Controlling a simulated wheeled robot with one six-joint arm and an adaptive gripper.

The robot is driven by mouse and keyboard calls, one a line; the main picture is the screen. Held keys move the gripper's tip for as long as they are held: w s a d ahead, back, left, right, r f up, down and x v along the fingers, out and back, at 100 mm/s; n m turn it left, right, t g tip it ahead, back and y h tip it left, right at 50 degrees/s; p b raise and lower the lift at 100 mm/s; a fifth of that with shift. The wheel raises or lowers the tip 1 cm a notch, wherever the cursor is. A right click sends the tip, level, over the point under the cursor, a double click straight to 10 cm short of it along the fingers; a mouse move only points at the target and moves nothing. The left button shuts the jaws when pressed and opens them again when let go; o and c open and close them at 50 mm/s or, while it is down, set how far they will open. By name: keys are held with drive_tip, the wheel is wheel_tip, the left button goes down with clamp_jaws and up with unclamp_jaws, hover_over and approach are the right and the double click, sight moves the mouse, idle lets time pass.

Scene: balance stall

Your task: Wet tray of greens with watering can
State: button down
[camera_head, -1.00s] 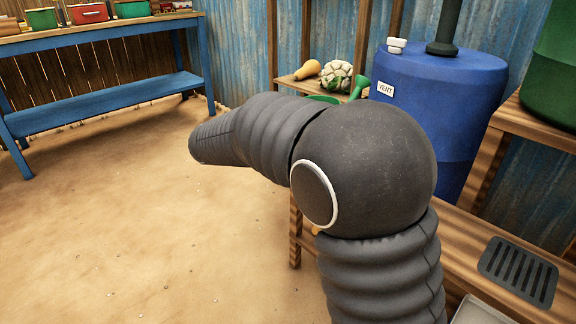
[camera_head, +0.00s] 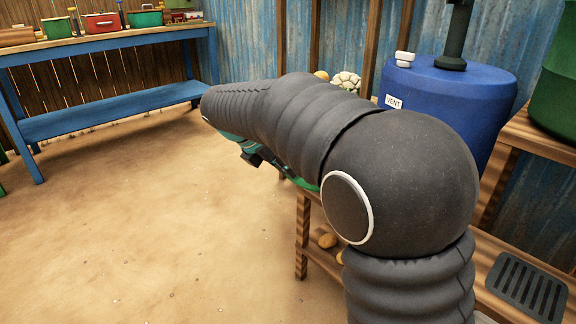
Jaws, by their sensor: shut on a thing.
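My gripper (camera_head: 255,158) shows only in part under the far end of my dark padded arm, as teal and black pieces. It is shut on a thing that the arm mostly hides. A bright green curved piece (camera_head: 299,182) shows just below the arm, beside the gripper; it looks like part of the watering can. The rest of the can is hidden behind my arm. I cannot make out a tray of greens in this view.
A blue barrel (camera_head: 448,95) marked VENT stands behind my arm. A cauliflower (camera_head: 346,81) sits beside it, and potatoes (camera_head: 328,240) lie on a low shelf. A blue bench (camera_head: 110,120) with red and green containers stands at the back left. The sandy floor between is clear.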

drive_tip(key=shift+w+d+r+g+y+p, duration=0.15)
drive_tip(key=shift+r+g+y+p, duration=0.55)
drive_tip(key=shift+p, duration=1.75)
idle(5.5)
